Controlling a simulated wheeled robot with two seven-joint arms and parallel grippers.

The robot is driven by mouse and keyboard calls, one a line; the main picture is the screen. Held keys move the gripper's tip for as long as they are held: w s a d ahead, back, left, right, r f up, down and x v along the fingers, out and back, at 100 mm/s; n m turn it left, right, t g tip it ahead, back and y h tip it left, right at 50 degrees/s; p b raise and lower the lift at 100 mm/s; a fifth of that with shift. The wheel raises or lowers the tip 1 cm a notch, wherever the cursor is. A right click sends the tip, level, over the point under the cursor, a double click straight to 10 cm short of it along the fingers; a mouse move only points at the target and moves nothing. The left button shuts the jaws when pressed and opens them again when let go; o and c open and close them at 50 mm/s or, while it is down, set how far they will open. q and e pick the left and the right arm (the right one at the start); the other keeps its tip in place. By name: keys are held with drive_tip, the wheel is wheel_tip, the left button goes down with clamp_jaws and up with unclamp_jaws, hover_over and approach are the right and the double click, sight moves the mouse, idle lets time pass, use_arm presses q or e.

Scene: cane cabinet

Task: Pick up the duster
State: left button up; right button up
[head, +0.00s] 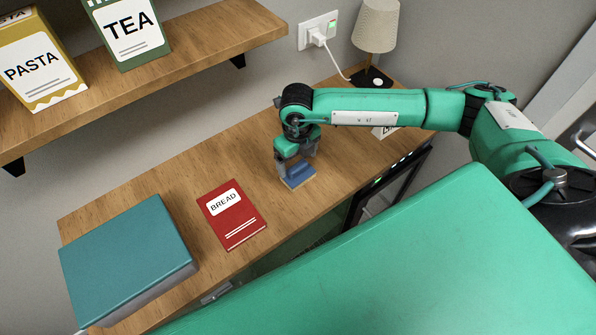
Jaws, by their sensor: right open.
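The duster (298,174), a small block with a blue top and a tan base, sits on the wooden cabinet top (190,172) right of the red book. My right gripper (296,166) points down over it from the right arm. Its fingers are open, one on each side of the duster's upper part. I cannot tell whether the fingers touch it. The gripper hides part of the duster's top. My left gripper is not in view.
A red BREAD book (232,214) and a large teal book (125,255) lie to the left. A lamp (376,28) stands behind my arm, its cord running to a wall socket (318,32). A shelf (190,45) with PASTA and TEA boxes hangs upper left.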

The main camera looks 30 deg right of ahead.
sight(298, 166)
wheel_tip(298, 166, down, 4)
drive_tip(key=shift+w+d+r+p, duration=0.15)
drive_tip(key=shift+r+p, duration=0.1)
drive_tip(key=shift+p, duration=0.35)
drive_tip(key=shift+f, duration=0.35)
drive_tip(key=c, duration=0.6)
drive_tip(key=shift+o, duration=0.2)
drive_tip(key=shift+r, duration=0.1)
wheel_tip(298, 166, up, 9)
drive_tip(key=b, duration=0.2)
drive_tip(key=shift+b, duration=0.35)
drive_tip(key=shift+r, duration=0.5)
drive_tip(key=o, duration=0.4)
drive_tip(key=shift+c, duration=1.5)
